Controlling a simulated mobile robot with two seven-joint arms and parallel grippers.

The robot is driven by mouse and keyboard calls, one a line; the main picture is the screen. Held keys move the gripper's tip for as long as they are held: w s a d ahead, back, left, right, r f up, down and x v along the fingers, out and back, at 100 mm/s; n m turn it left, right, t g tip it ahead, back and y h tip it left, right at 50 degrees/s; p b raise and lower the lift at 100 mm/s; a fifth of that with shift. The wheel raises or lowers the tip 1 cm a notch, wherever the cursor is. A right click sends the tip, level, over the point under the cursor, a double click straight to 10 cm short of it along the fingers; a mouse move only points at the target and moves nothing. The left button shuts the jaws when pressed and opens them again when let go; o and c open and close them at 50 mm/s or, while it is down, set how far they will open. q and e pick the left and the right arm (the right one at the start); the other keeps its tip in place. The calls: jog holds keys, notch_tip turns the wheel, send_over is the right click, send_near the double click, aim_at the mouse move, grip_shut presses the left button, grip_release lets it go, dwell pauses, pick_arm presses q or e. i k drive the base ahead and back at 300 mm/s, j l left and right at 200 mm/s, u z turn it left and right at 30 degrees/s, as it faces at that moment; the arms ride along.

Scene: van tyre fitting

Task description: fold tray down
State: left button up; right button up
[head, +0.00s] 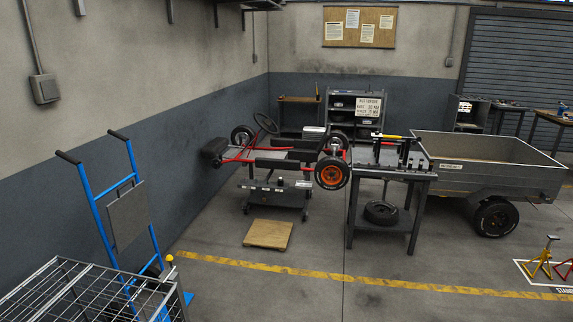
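A blue hand truck (101,213) with two black grips stands at the left, by the blue-grey wall. A flat grey panel (128,215) sits upright against its frame. It may be the tray, folded up; I cannot tell for sure. The hand truck's lower part is partly hidden behind a wire cage. Neither of my grippers is in view.
The wire cage (75,290) fills the lower left corner. A go-kart (270,150) on a stand, a workbench (390,172) and a grey trailer (480,165) stand farther back. A wooden board (268,234) lies on the floor. The front middle floor is clear.

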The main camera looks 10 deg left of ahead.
aim_at(128, 215)
jog(key=i, duration=1.65)
jog(key=i+u, duration=0.35)
jog(key=i+l+u, duration=0.15)
jog(key=i+u, duration=0.15)
jog(key=i, duration=0.2)
jog(key=i+l+u, duration=0.35)
jog(key=i+u, duration=0.15)
jog(key=u, duration=0.25)
jog(key=i+u, duration=0.15)
jog(key=u, duration=0.25)
jog(key=i+u, duration=0.15)
jog(key=u, duration=0.25)
jog(key=i+l+u, duration=0.1)
jog(key=u, duration=0.3)
jog(key=i+l+u, duration=0.2)
jog(key=u, duration=0.2)
jog(key=i+l+u, duration=0.2)
jog(key=u, duration=0.15)
jog(key=l, duration=0.1)
